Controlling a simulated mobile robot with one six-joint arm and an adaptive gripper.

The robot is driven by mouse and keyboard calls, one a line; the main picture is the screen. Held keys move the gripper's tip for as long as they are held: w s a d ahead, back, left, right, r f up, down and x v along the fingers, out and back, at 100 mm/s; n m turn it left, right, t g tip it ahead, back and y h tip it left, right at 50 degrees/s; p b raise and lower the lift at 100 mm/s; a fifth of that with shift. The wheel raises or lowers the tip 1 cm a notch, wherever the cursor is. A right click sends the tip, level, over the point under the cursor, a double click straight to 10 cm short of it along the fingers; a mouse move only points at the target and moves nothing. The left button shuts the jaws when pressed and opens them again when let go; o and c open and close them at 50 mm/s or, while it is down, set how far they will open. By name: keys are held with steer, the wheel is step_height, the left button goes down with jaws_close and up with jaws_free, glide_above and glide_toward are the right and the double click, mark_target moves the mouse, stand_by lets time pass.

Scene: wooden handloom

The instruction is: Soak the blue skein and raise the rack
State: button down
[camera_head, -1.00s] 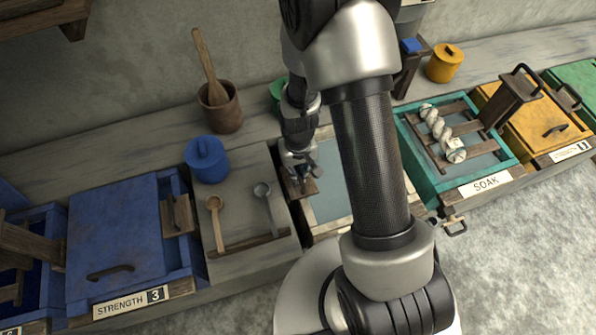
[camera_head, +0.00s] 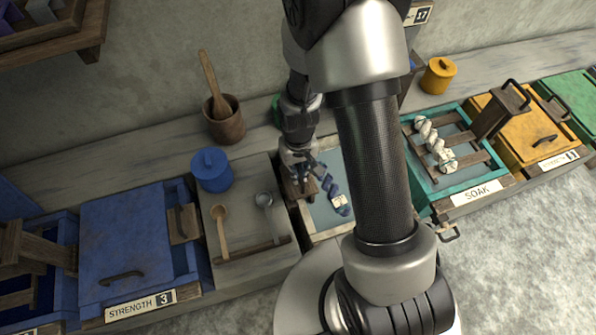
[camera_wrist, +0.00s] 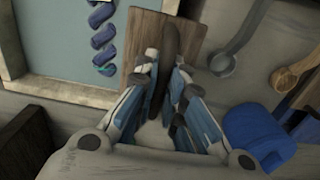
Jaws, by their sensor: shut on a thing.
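A blue skein (camera_head: 335,192) with a pale tag shows in the pale-rimmed tub (camera_head: 322,238), left of my arm. Its blue coils (camera_wrist: 103,35) also show in the wrist view, against the blue-grey water. My gripper (camera_head: 303,172) is at the tub's left side. In the wrist view my gripper (camera_wrist: 165,88) is shut on a dark upright handle (camera_wrist: 168,48) on a brown wooden block (camera_wrist: 140,38) beside the tub. My arm hides the tub's right part. I cannot tell how far the skein is out of the water.
A teal tub labelled SOAK (camera_head: 448,203) holds a white skein (camera_head: 435,145) on wooden slats. Two ladles (camera_head: 220,230) lie on the grey board at left. A blue lidded vat (camera_head: 125,250), a blue jar (camera_head: 211,170) and a wooden mortar (camera_head: 225,125) stand nearby.

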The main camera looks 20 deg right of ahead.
step_height(320, 180, up, 11)
steer(key=p, duration=0.8)
steer(key=shift+r, duration=0.2)
steer(key=shift+w, duration=0.1)
steer(key=shift+c, duration=2)
jaws_free()
steer(key=shift+f, duration=0.1)
step_height(320, 180, up, 7)
steer(key=p, duration=0.5)
